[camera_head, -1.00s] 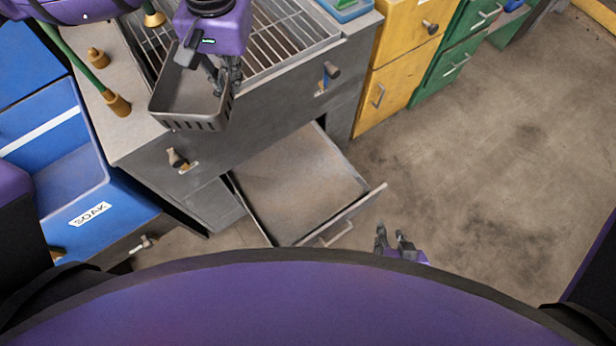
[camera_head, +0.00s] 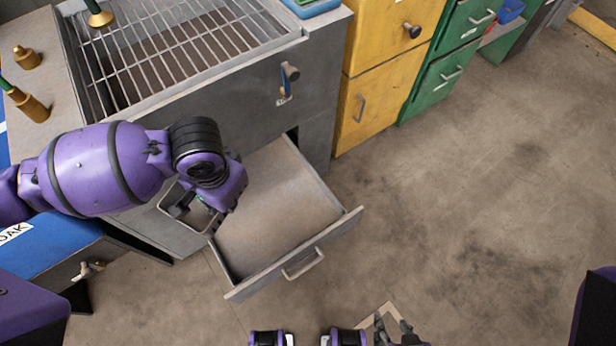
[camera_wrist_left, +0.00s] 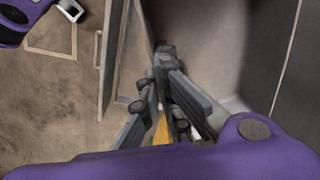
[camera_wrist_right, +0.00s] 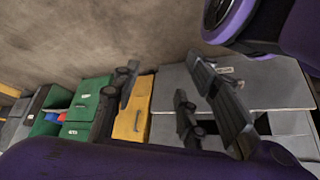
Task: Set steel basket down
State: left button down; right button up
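The steel basket (camera_head: 192,221) is a small grey open container. It shows only in part in the head view, beneath my left wrist and beside the left edge of the open grey drawer (camera_head: 275,205). My left gripper (camera_head: 183,204) is at the basket and appears shut on its wall; the forearm and wrist hide much of the grasp. In the left wrist view its fingers (camera_wrist_left: 163,80) are close together, with the drawer beyond; I cannot make out the basket there. My right gripper (camera_head: 392,330) is open and empty, low over the floor; its spread fingers show in the right wrist view (camera_wrist_right: 165,85).
The grey grill cabinet (camera_head: 235,85) with a wire rack stands behind the drawer. Brass weights (camera_head: 30,105) sit on its left ledge. Yellow (camera_head: 378,85) and green (camera_head: 450,75) cabinets stand at the right. A blue soak bin (camera_head: 55,245) is at the left. The floor at right is clear.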

pick_arm(q)
jog(key=s+a+f+m+b, duration=0.1)
jog(key=s+f+m+b, duration=0.3)
jog(key=f, duration=0.6)
jog(key=w+a+f+m+b, duration=0.1)
jog(key=a+f+b, duration=0.1)
jog(key=f+b, duration=0.65)
jog(key=b, duration=0.2)
send_near(275, 223)
jog(key=shift+s+a+f+m+b, duration=0.3)
jog(key=shift+s+a+f, duration=0.15)
jog(key=shift+f, duration=0.15)
jog(key=shift+w+d+f, duration=0.1)
jog(key=shift+w+f, duration=0.05)
jog(key=f, duration=0.1)
jog(key=f+b, duration=0.2)
jog(key=f, duration=0.1)
jog(key=shift+w+d, duration=0.2)
jog(key=shift+w, duration=0.05)
jog(key=shift+r, duration=0.15)
